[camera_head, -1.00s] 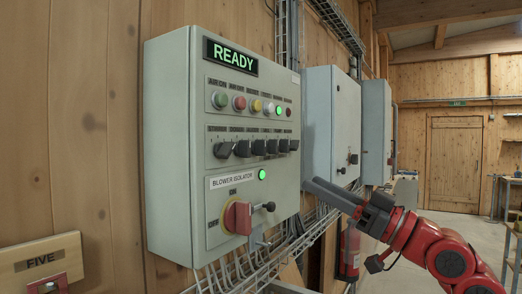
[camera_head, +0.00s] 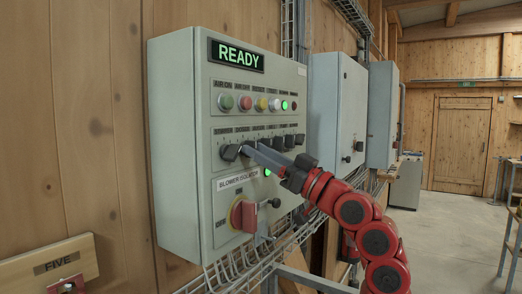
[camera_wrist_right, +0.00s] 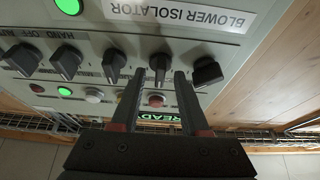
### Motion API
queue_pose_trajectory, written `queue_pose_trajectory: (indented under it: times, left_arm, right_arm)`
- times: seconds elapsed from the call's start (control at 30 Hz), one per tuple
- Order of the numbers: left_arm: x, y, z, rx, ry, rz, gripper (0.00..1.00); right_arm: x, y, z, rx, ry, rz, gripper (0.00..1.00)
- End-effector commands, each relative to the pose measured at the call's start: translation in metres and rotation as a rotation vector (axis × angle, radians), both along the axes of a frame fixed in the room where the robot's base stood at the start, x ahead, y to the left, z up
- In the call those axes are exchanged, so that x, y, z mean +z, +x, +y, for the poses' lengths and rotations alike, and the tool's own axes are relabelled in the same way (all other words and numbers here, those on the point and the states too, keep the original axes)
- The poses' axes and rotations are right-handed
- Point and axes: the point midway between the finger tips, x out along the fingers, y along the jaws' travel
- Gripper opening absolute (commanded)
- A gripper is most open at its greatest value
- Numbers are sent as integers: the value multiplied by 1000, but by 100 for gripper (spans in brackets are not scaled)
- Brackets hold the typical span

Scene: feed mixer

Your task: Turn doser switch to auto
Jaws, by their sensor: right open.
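A row of black rotary switches runs across the grey control panel (camera_head: 175,150), below the coloured buttons. My left gripper is not in view.
The leftmost switch (camera_wrist_right: 207,72) is close beside one finger. Below are a lit green lamp (camera_head: 267,172) and a red blower isolator handle (camera_head: 243,215). A READY display (camera_head: 237,55) glows above. More grey cabinets (camera_head: 338,110) stand to the right.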

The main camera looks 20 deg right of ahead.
Motion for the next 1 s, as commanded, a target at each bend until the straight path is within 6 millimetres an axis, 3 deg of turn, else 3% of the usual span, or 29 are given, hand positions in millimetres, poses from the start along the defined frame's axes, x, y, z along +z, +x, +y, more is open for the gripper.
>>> queue_pose_trajectory:
  times: [0.13,0.3,0.4,1.0]
  left_arm:
    - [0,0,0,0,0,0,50]
    - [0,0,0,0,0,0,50]
    - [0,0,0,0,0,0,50]
    - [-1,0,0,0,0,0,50]
  right_arm:
    - [0,0,0,0,0,0,43]
    - [0,0,0,0,0,0,13]
    - [0,0,0,0,1,-1,0]
    - [0,-1,0,0,70,52,0]
